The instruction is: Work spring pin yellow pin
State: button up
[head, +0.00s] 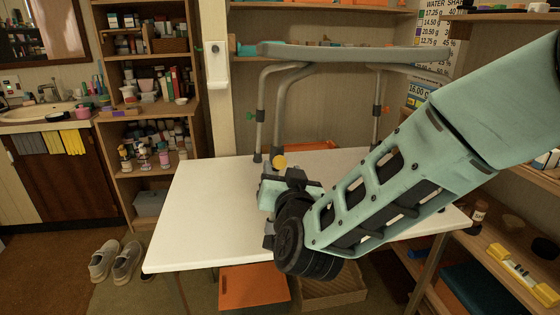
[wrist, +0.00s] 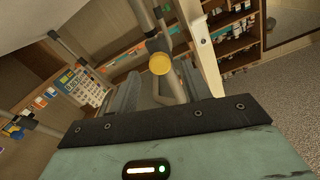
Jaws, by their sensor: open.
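The yellow pin (head: 280,162) is a round yellow knob low on a near leg of a grey metal-legged frame (head: 335,54), which stands on a white table (head: 205,205). In the wrist view the yellow pin (wrist: 160,63) shows on the grey leg tube (wrist: 146,18), between the lines of my fingers and beyond them. My gripper (head: 273,187) is just below the pin in the head view, partly hidden by my wrist. In the wrist view its two fingers (wrist: 159,84) are apart. I see no contact with the pin; the exact gap cannot be told.
Other legs carry a green pin (head: 250,116) and an orange pin (head: 384,109). A shelf unit (head: 118,175) stands at the left, and a shelf with a yellow level (head: 522,273) at the right. An orange bin (head: 253,287) is below the table. The table's left part is clear.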

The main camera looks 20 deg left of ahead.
aim_at(280, 164)
jog(key=shift+x, duration=2.4)
jog(key=shift+d, duration=0.1)
grip_shut()
jog(key=shift+s+d, duration=0.25)
jog(key=shift+s, duration=0.2)
jog(key=shift+s+d+b, duration=0.2)
jog(key=shift+s+b, duration=0.1)
grip_release()
jog(key=shift+r, duration=0.1)
